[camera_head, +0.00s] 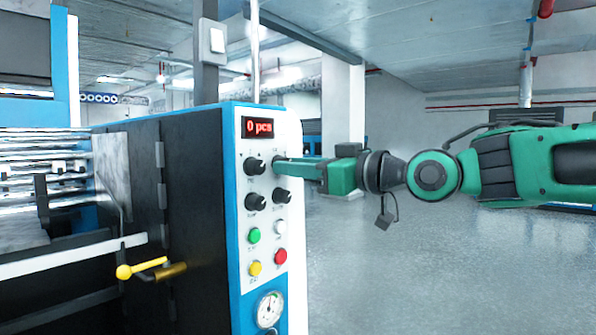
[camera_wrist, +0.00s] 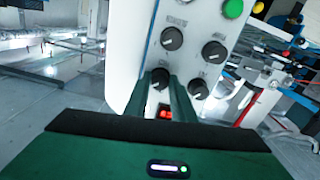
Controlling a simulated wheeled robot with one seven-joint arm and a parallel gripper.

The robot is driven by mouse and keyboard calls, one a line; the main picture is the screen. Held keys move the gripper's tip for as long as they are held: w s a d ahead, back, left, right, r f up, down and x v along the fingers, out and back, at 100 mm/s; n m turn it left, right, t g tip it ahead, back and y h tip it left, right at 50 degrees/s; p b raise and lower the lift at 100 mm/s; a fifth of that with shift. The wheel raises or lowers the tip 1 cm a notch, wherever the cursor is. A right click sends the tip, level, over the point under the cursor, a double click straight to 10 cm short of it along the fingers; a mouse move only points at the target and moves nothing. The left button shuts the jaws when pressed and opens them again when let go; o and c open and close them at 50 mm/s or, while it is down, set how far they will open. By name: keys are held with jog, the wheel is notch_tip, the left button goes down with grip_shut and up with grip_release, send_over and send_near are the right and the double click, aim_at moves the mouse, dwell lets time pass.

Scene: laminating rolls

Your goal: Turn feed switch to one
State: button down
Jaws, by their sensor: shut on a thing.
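The control panel (camera_head: 268,218) carries several black rotary knobs under a red "0 pcs" display (camera_head: 258,127). The knob labels are too small to read, so I cannot tell which is the feed switch. My gripper (camera_head: 280,164) reaches in from the right, its fingers at the upper right knob, which they mostly hide in the head view. In the wrist view the panel appears upside down, and that knob (camera_wrist: 160,78) sits between my fingertips. My gripper is shut on it. The knob's pointer position is not clear.
The upper left knob (camera_head: 255,165), lower left knob (camera_head: 255,201) and lower right knob (camera_head: 281,196) are close by. Green (camera_head: 254,235), white, yellow and red (camera_head: 281,256) buttons and a gauge (camera_head: 269,310) lie below. A yellow-knobbed handle (camera_head: 141,268) sticks out left. Floor to the right is clear.

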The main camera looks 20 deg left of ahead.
jog(key=n, duration=1)
jog(key=shift+w+d, duration=0.15)
jog(key=shift+w, duration=0.05)
jog(key=shift+n, duration=0.3)
jog(key=c, duration=1.5)
grip_release()
jog(key=shift+s, duration=0.1)
jog(key=v, duration=1)
jog(key=shift+d, duration=0.35)
